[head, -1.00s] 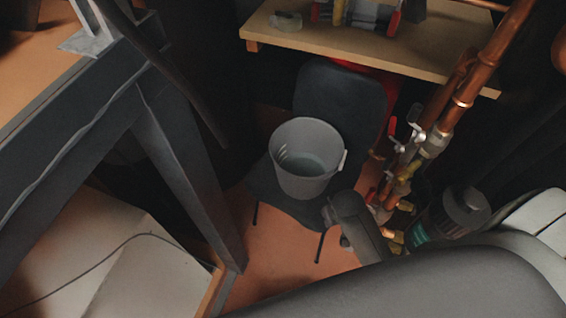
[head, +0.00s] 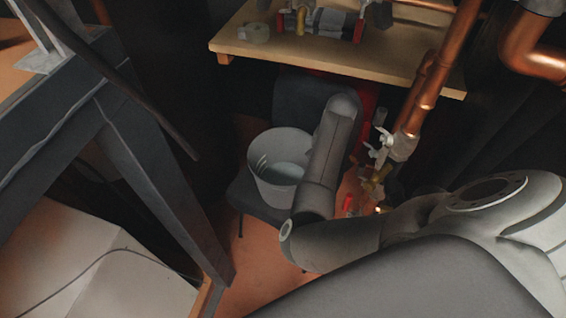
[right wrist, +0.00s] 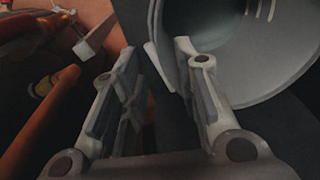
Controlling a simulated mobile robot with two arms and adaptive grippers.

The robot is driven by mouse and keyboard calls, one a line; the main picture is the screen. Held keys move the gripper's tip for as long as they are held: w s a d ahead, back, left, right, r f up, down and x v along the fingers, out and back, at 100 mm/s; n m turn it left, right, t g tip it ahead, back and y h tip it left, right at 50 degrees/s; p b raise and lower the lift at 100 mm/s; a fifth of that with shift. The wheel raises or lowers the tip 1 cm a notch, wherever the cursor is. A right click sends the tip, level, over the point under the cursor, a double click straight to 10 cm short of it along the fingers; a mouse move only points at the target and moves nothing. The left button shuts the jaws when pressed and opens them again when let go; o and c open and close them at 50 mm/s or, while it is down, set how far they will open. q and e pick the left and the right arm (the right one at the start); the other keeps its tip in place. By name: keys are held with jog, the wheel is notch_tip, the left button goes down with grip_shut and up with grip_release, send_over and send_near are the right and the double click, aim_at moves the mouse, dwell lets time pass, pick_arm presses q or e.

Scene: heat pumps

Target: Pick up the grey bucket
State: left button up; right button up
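The grey bucket (head: 279,172) stands upright on the seat of a dark chair (head: 303,97) in the head view. My right arm crosses in front of the bucket's right side, and my right gripper is hidden there. In the right wrist view my right gripper (right wrist: 157,62) is open. The bucket (right wrist: 275,88) fills the upper right of that view, its open mouth showing. The right-hand finger overlaps the bucket's near edge. I cannot tell whether it touches. A pale part of the bucket's edge shows between the fingers. My left gripper is not in view.
Copper pipes (head: 438,75) with valves run close on the right of the chair. A wooden shelf (head: 390,68) with fittings is behind it. A dark metal frame (head: 160,175) stands at the left. Some floor (head: 255,262) is clear in front of the chair.

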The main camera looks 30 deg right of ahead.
jog(key=f, duration=0.3)
jog(key=w+f+b, duration=0.1)
jog(key=f, duration=0.3)
jog(key=a+f, duration=0.1)
jog(key=f, duration=0.2)
jog(key=shift+w+f, duration=0.3)
grip_shut()
jog(key=shift+w+d+r, duration=0.1)
jog(key=shift+r, duration=0.05)
